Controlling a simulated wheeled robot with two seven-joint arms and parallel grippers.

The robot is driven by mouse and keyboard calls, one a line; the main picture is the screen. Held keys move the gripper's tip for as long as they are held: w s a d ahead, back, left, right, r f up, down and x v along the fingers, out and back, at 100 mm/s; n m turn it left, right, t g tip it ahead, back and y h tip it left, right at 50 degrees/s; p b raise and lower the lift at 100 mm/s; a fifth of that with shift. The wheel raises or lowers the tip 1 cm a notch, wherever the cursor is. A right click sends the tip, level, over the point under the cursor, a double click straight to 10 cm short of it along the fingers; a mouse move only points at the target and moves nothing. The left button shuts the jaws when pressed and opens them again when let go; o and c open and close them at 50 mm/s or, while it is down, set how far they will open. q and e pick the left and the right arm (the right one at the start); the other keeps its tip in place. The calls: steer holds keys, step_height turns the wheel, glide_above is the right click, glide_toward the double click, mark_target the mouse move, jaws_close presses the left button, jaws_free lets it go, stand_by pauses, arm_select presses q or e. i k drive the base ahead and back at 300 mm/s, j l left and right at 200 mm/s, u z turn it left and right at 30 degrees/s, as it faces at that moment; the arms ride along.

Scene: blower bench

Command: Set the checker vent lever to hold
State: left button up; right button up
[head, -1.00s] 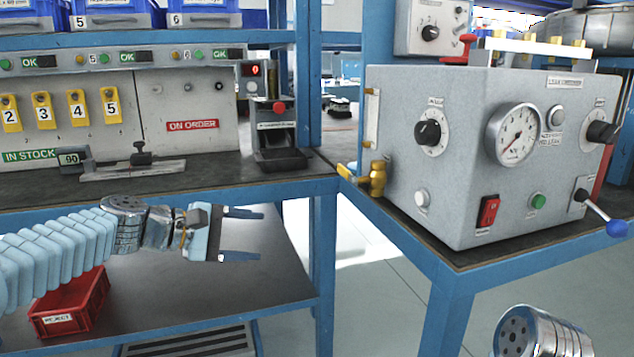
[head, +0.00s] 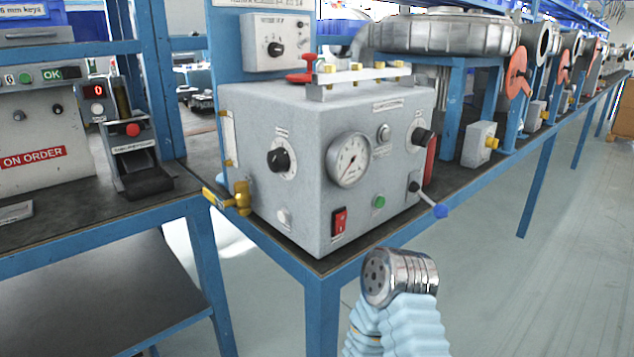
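The checker is a grey box (head: 265,205) with a round gauge (head: 348,160), standing on the blue-framed bench. A lever with a blue ball knob (head: 440,211) sticks out from a small dark pivot (head: 415,187) at the lower right of its front. The lever slopes down and to the right. Its label is too small to read, so I cannot tell which setting it is at. My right arm shows below the checker, but its gripper is not visible. My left gripper is out of the picture. Nothing touches the lever.
A brass valve with a yellow handle (head: 240,198) is at the checker's left. The front also has black knobs (head: 279,157), a red switch (head: 339,221) and a green button (head: 379,202). Free floor lies right of the bench corner. A shelf bench (head: 110,208) stands at left.

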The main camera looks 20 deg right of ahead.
mark_target(441, 211)
steer(key=z, duration=1.6)
